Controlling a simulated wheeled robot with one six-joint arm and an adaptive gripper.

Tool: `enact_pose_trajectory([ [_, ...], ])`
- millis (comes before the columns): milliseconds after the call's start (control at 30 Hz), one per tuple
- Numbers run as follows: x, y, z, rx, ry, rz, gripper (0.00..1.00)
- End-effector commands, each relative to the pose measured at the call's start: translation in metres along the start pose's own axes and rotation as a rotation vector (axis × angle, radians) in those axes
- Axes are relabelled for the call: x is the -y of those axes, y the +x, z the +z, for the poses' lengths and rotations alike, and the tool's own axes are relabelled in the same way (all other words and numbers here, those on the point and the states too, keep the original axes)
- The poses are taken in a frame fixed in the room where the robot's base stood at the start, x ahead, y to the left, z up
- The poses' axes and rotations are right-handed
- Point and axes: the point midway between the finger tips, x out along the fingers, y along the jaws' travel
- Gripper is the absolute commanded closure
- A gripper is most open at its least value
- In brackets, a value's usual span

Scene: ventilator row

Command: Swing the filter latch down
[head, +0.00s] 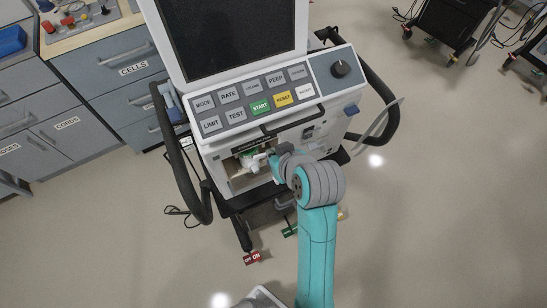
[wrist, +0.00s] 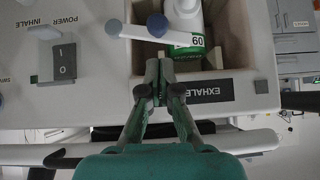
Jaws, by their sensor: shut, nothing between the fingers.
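The filter latch (wrist: 140,34) looks like a white bar with blue-grey knobs, lying nearly level across the mouth of an open compartment (wrist: 232,50) in the wrist view. Behind it stands a white filter canister (wrist: 184,18) with a green band marked 60, partly hidden by the bar. My gripper (wrist: 160,84) is shut and empty, its fingertips at the compartment's edge, a little below the bar in the picture and apparently apart from it. In the head view my gripper (head: 268,160) is at the ventilator's front, and my wrist hides part of the compartment.
The ventilator (head: 265,100) has a button panel and black side handles. Drawers (head: 118,70) stand at the left.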

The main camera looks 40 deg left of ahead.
Motion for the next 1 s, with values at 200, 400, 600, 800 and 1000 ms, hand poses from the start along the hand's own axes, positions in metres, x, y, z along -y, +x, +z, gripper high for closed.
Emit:
enact_pose_trajectory([
  [200,0.000,0.015,0.016,0.000,0.000,0.000,1.00],
  [400,0.000,0.018,0.019,0.000,0.000,0.000,1.00],
  [600,0.000,0.018,0.019,0.000,0.000,0.000,1.00],
  [800,0.005,0.022,0.023,0.001,-0.044,0.041,1.00],
  [1000,0.011,0.029,0.031,0.002,-0.100,0.096,1.00],
])
